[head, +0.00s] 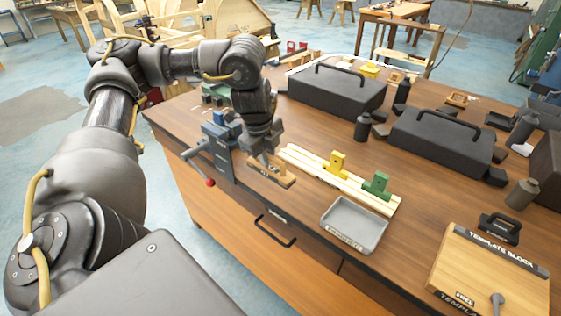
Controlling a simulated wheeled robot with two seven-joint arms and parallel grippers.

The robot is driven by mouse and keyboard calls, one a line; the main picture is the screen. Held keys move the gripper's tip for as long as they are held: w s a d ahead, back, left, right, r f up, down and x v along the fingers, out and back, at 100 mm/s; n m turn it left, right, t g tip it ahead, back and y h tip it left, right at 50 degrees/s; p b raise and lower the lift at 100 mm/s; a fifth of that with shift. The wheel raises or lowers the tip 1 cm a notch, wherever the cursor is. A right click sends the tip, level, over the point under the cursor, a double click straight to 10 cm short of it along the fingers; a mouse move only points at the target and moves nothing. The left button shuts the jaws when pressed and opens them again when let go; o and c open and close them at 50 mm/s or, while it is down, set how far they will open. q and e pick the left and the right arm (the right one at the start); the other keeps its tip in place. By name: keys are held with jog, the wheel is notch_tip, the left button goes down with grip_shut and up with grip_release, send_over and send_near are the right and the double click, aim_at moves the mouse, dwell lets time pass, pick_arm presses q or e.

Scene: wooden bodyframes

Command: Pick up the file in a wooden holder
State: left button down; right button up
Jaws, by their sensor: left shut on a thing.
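The file in a wooden holder appears as a small tan wooden piece with a dark label (284,180) near the front edge of the workbench (210,190). My left gripper (266,163) reaches down onto it from above and is shut on it. The fingers hide part of the holder, and the file itself is hard to make out. I cannot tell whether the holder touches the bench top. My right gripper is not in view.
A blue and grey vise (218,145) with a red-tipped handle stands just left of the gripper. Light wooden strips with yellow (335,164) and green (377,185) clamps lie to the right. A grey tray (354,225), black toolboxes (337,90) and a template block (490,275) occupy the bench.

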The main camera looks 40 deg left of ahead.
pick_arm(q)
jog(key=s+a+r+p, duration=0.2)
jog(key=s+r, duration=0.1)
jog(key=s, duration=0.5)
jog(key=shift+s+r, duration=0.25)
jog(key=shift+r, duration=0.05)
